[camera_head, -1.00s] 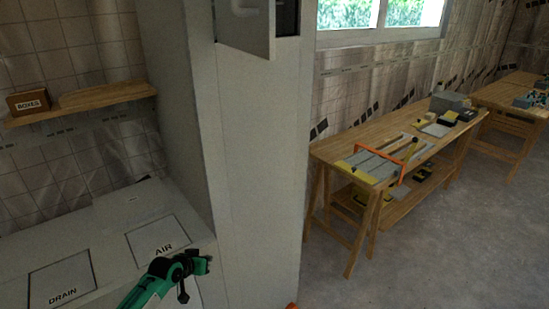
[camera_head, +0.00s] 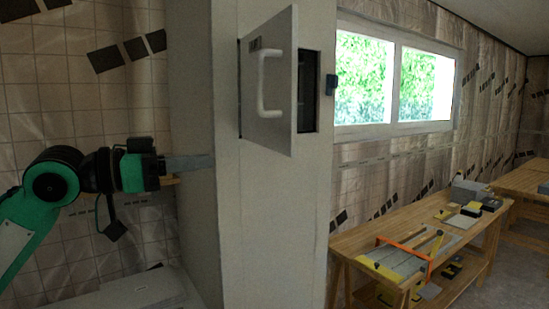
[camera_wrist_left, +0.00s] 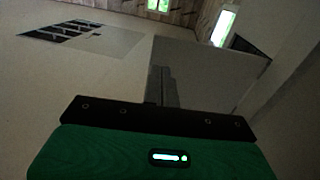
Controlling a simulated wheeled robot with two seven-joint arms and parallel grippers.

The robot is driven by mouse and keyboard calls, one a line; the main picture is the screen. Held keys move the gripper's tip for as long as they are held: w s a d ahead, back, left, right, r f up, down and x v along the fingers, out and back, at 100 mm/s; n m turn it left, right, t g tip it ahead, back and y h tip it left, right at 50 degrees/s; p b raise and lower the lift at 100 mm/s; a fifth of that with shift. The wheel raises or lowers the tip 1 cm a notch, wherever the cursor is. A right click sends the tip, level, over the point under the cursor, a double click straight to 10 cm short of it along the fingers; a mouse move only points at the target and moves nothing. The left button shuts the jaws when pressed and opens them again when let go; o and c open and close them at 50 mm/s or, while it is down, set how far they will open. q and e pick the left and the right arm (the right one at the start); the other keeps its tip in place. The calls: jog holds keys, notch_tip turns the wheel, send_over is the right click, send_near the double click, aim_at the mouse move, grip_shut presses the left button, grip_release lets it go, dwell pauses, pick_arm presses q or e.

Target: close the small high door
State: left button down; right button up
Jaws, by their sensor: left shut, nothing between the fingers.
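The small high door (camera_head: 277,112) is a grey panel with a white bar handle (camera_head: 262,84), high on the front of a tall pale cabinet (camera_head: 270,220). It stands partly open, its free right edge swung out towards me. A dark opening (camera_head: 309,90) shows behind that edge. My left gripper (camera_head: 212,161) is at the left of the cabinet, lower than the door and apart from it, with its grey fingers shut and empty, pointing right. The fingers also show in the left wrist view (camera_wrist_left: 163,86). My right gripper is in neither view.
A window (camera_head: 390,80) is in the wall right of the cabinet. A wooden workbench (camera_head: 345,243) with tools stands below it. A low pale surface (camera_head: 130,291) lies at lower left. A small dark block (camera_head: 331,84) sits right of the opening.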

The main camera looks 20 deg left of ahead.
pick_arm(q)
jog(key=s, duration=0.1)
jog(key=p, duration=0.7)
send_near(291, 153)
jog(key=x, duration=0.5)
jog(key=shift+w+d+r, duration=0.1)
jog(key=shift+w+r, duration=0.05)
jog(key=shift+r, duration=0.1)
jog(key=shift+w+d+f+p, duration=0.2)
jog(key=shift+w+d+p, duration=0.15)
jog(key=shift+w+d, duration=0.2)
